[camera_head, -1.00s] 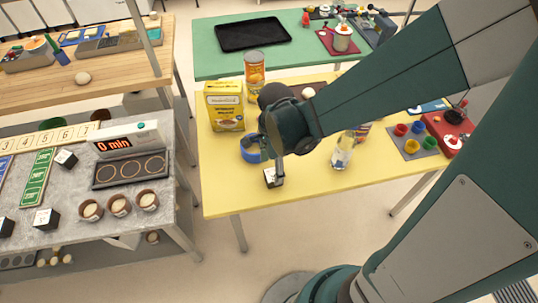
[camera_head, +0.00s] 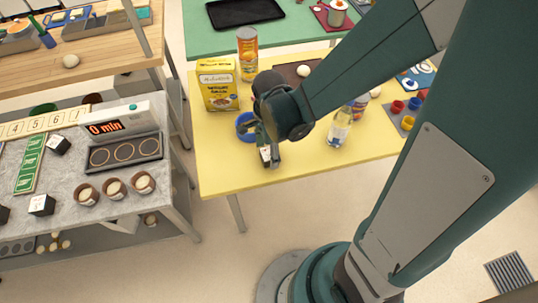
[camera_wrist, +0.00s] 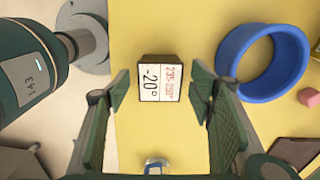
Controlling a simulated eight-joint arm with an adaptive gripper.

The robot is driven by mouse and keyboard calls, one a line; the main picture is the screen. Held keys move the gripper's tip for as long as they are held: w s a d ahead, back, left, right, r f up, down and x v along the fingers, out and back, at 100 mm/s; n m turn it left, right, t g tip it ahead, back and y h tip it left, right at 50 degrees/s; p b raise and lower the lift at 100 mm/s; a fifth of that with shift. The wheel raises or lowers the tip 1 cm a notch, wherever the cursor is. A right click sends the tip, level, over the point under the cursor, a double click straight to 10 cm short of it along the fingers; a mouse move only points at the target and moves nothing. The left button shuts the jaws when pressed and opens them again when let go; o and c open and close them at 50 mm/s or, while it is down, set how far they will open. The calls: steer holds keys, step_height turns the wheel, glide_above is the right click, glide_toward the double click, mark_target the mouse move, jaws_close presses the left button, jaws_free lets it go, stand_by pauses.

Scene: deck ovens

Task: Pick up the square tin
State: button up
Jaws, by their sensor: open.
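A small square dark block with a white temperature label (camera_wrist: 159,80), the only square item near my gripper, lies on the yellow table (camera_head: 215,178) near its front edge. I cannot tell for sure that it is the square tin. My gripper (camera_head: 264,143) points down over it, jaws open. In the wrist view the two fingers of my gripper (camera_wrist: 159,95) stand on either side of the block, with table showing between each finger and the block. In the head view the fingers partly cover the block (camera_head: 266,157).
A blue ring (camera_wrist: 228,55) lies close to the right finger in the wrist view. A yellow carton (camera_head: 218,88), an orange can (camera_head: 247,55) and a clear bottle (camera_head: 340,130) stand on the same table. The front left of the table is clear.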

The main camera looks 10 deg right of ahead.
steer(key=shift+f, duration=1.05)
steer(key=shift+c, duration=0.4)
steer(key=c, duration=1)
